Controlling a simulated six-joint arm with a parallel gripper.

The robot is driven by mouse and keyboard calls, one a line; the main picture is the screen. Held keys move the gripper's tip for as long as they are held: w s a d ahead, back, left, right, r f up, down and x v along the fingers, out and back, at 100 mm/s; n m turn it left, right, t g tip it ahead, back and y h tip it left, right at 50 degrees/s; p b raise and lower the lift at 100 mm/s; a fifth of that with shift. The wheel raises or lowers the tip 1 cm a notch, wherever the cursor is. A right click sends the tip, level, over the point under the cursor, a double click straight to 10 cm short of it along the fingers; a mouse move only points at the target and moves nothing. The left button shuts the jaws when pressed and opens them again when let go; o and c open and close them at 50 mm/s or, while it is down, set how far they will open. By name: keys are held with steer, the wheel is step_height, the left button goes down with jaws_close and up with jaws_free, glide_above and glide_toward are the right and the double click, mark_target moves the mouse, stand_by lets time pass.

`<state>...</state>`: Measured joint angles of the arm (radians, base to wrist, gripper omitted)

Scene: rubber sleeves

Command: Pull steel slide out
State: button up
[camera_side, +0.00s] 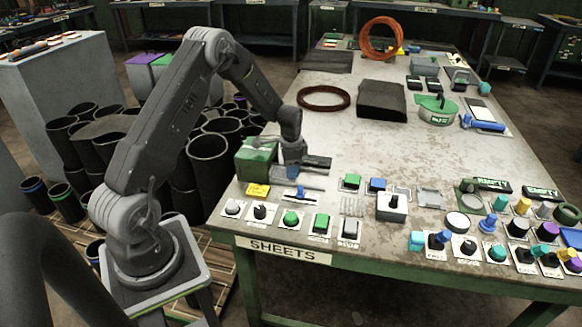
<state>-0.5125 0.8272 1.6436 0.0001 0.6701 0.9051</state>
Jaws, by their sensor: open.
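My gripper (293,160) is at the end of my arm, low over the left front part of the table, just right of a green box (257,158). Its jaws are open, though the fingers are small and dark here. A flat grey metal piece (284,182), which looks like the steel slide, lies just below and in front of the gripper. A small blue knob or handle (300,192) stands at its front. I cannot tell whether the gripper touches the metal piece. Part of the area under the gripper is hidden.
The table (340,148) carries rows of small buttons and knobs along its front edge. A yellow block (257,190) sits left of the metal piece. A dark ring (324,98) and black sheets (381,99) lie farther back. The table's middle is clear.

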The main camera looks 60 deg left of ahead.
jaws_close()
stand_by(0.3)
steer(key=w+d, duration=0.7)
steer(key=shift+w+d, duration=0.25)
steer(key=shift+c, duration=1.7)
jaws_free()
steer(key=shift+d, duration=0.1)
steer(key=o, duration=0.3)
steer(key=shift+o, duration=0.2)
